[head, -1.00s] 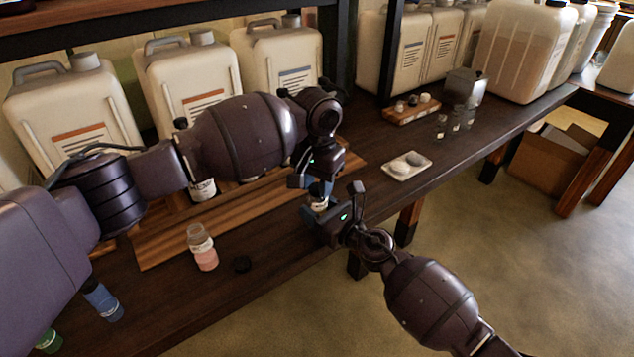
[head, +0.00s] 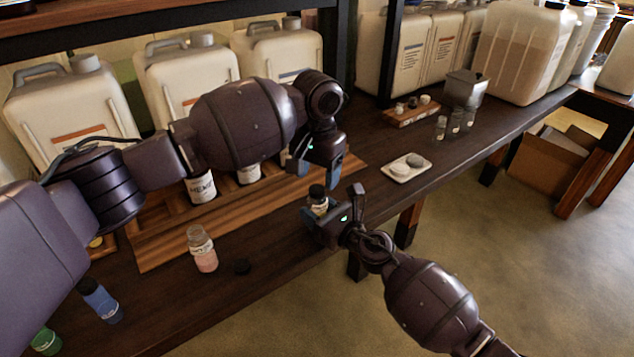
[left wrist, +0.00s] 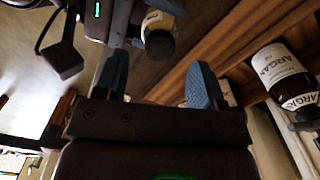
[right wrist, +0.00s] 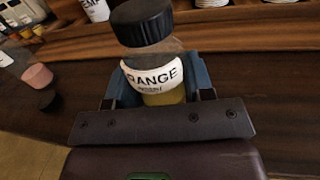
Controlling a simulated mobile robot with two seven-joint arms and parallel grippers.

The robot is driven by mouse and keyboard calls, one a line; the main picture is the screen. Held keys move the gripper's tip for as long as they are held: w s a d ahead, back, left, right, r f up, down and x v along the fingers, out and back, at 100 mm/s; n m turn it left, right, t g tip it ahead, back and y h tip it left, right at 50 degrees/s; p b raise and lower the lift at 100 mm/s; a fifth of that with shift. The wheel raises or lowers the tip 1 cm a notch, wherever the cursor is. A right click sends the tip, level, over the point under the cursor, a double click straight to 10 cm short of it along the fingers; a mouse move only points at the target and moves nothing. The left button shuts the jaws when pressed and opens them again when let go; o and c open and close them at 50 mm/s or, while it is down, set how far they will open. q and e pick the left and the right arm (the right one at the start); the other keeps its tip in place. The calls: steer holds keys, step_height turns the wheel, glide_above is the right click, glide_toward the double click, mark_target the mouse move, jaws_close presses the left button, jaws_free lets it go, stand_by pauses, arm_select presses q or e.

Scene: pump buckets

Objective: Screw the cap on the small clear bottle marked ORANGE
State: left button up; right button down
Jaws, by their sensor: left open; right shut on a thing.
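The small clear bottle marked ORANGE (right wrist: 155,78) holds yellow liquid and has a white label. In the head view the bottle (head: 318,205) is held upright near the bench's front edge. A black cap (right wrist: 142,22) sits on its mouth, and it also shows in the left wrist view (left wrist: 160,44). I cannot tell how tight it is. My right gripper (right wrist: 158,85) is shut around the bottle's body. My left gripper (head: 315,172) is open and empty just above the cap, apart from it; its fingers show in the left wrist view (left wrist: 155,80).
An open bottle of pink liquid (head: 203,255) stands left of a loose black cap (head: 242,266). Blue (head: 101,302) and green (head: 45,341) bottles stand at lower left. A wooden rack (head: 160,255) with labelled bottles lies behind. A white dish (head: 395,176) sits to the right.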

arm_select(q)
step_height(320, 180, up, 9)
steer(key=shift+f, duration=0.15)
stand_by(0.5)
steer(key=shift+s+r+p, duration=0.15)
steer(key=shift+r+p, duration=0.2)
steer(key=shift+r, duration=0.6)
steer(key=shift+s+r+p, duration=0.1)
steer(key=shift+r+p, duration=0.2)
steer(key=shift+r, duration=0.65)
arm_select(e)
steer(key=shift+r, duration=1.05)
